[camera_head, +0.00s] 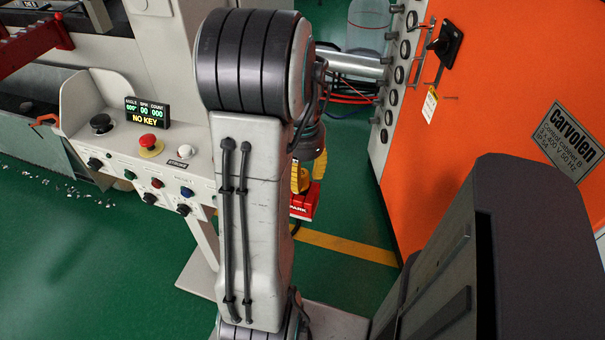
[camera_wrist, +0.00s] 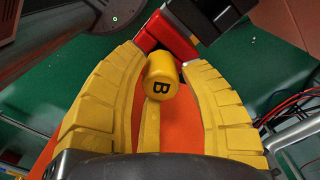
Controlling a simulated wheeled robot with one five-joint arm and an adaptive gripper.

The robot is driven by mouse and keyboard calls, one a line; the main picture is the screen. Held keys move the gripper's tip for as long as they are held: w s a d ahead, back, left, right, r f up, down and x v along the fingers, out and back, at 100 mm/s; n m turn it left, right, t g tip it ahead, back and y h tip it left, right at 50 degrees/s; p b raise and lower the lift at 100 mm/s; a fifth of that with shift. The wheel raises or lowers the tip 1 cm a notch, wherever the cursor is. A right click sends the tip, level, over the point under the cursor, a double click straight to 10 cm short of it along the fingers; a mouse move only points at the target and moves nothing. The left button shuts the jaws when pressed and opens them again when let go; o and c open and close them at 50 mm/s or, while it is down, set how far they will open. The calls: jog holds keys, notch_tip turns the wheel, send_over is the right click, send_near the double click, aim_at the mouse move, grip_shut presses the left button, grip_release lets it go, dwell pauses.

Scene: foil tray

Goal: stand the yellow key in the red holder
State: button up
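The yellow key is a short yellow cylinder (camera_wrist: 161,85) with a black B on its end face, between my gripper's fingertips in the wrist view. My gripper (camera_wrist: 164,62) has thick yellow fingers that converge at the tips and appear to press on the key's sides. The red holder (camera_wrist: 177,36) is just beyond the fingertips; whether the key touches it or sits in it is hidden. In the head view my gripper (camera_head: 308,178) points down, partly behind my arm, just above the red holder (camera_head: 303,206) with white lettering ending in PARK. The key is not discernible there.
A control console (camera_head: 150,150) stands left, its display (camera_head: 147,113) reading NO KEY, with a red button (camera_head: 150,142). An orange cabinet (camera_head: 500,100) stands right. The green floor (camera_head: 70,260) has a yellow line (camera_head: 345,247).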

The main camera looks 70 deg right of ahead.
jog(key=shift+o, duration=1.3)
notch_tip(320, 180, up, 12)
dwell(0.3)
